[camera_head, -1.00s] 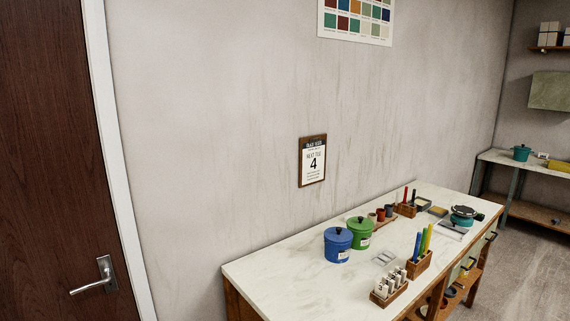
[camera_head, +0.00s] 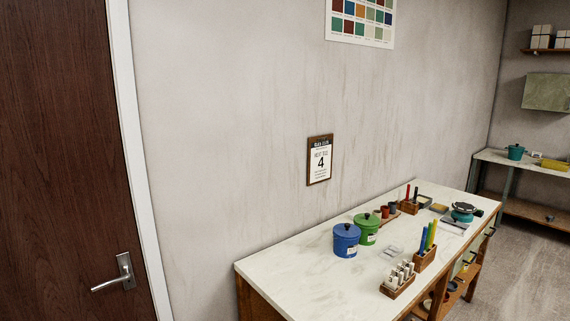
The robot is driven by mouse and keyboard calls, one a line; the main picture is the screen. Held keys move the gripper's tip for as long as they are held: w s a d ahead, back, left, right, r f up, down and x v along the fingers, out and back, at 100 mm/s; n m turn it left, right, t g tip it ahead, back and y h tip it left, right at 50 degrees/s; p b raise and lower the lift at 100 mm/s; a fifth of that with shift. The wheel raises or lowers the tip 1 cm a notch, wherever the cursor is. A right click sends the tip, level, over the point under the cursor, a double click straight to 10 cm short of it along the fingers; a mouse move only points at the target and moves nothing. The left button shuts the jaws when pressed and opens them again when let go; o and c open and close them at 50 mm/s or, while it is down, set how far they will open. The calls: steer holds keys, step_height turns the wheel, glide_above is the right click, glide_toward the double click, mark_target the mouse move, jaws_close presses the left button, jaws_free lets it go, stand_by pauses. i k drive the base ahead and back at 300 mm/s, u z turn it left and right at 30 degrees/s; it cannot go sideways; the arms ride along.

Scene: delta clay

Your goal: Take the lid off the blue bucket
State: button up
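The blue bucket (camera_head: 346,243) stands upright on the white worktop (camera_head: 290,272), near the wall side. Its blue lid (camera_head: 346,230) with a dark knob sits on top. A pale label shows on its front. A green bucket (camera_head: 367,231) with a lid and dark knob stands close behind it to the right. My gripper is not in the picture.
A wooden block with white pieces (camera_head: 398,281) and a block with coloured sticks (camera_head: 426,249) stand on the front side of the worktop. A scale-like device with a teal pot (camera_head: 462,213) is farther back. The worktop's near left end is clear. A dark door (camera_head: 65,170) is at left.

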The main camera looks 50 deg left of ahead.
mark_target(347, 230)
steer(key=u, duration=0.3)
steer(key=k, duration=0.15)
steer(key=u, duration=1.45)
steer(key=k, duration=0.95)
steer(key=z, duration=0.15)
steer(key=i, duration=0.75)
